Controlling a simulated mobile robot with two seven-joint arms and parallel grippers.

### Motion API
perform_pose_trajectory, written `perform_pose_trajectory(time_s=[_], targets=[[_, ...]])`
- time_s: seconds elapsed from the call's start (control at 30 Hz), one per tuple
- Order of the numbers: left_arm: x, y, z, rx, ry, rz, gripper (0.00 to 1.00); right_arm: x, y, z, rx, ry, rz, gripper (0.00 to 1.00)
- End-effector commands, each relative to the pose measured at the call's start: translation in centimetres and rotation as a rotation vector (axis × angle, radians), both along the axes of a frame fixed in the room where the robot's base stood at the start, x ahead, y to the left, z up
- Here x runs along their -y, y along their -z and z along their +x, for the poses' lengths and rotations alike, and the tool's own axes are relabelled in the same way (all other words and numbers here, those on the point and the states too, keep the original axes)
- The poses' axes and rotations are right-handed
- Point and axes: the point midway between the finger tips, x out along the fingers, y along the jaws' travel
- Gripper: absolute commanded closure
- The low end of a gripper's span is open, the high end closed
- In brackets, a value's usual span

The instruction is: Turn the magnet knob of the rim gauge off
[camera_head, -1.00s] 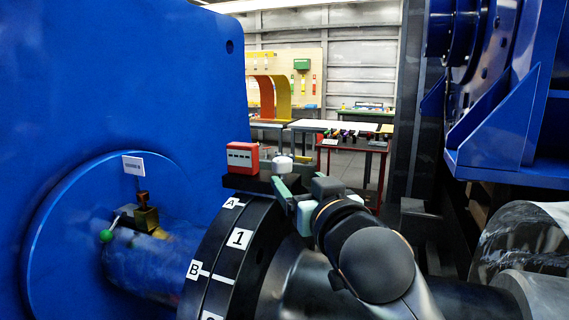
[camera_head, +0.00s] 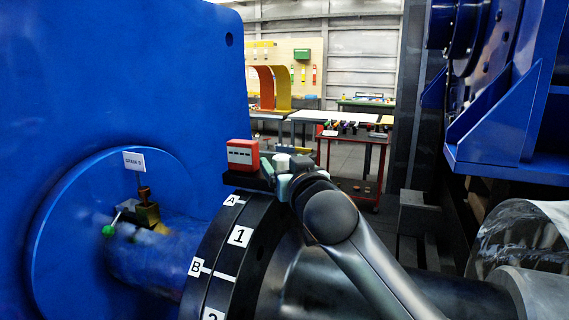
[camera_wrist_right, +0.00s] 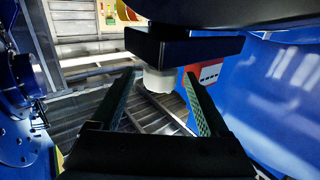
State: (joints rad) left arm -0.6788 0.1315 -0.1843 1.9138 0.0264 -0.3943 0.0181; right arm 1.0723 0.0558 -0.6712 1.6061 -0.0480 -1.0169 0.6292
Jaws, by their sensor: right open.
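The rim gauge's red box (camera_head: 242,155) with a pale display sits on a black base (camera_head: 245,181) on top of the dark coupling rim (camera_head: 232,250). Its white knob (camera_head: 281,162) is at the right end of the base, partly hidden by my right gripper (camera_head: 284,183). In the right wrist view, the white knob (camera_wrist_right: 158,82) stands out from the black base (camera_wrist_right: 185,47), with the red box (camera_wrist_right: 203,77) beside it. My right gripper (camera_wrist_right: 160,86) is open there, its fingertips on either side of the knob, with gaps visible. My left gripper is not in view.
A blue wall-like housing (camera_head: 120,80) and a shaft (camera_head: 150,260) fill the left. A fixture with a green ball handle (camera_head: 108,230) sits on the shaft beside a small sign (camera_head: 134,162). Blue machinery (camera_head: 510,120) stands at right; tables (camera_head: 345,117) are behind.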

Motion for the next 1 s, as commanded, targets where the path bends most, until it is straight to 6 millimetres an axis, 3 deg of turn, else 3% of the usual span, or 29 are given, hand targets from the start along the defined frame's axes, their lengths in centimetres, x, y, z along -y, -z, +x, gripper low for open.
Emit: perform_pose_trajectory(time_s=[0.07,0.73,0.87,1.0], targets=[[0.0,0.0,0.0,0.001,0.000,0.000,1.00,0.0,0.0,0.0,0.000,0.000,0.000,0.23],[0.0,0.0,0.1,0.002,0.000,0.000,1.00,0.0,0.0,0.0,0.000,0.000,0.000,0.99],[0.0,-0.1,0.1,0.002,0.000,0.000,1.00,0.0,0.0,0.0,-0.001,-0.001,0.000,1.00],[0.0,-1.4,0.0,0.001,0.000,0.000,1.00,0.2,-0.3,0.1,-0.006,-0.046,-0.002,1.00]])
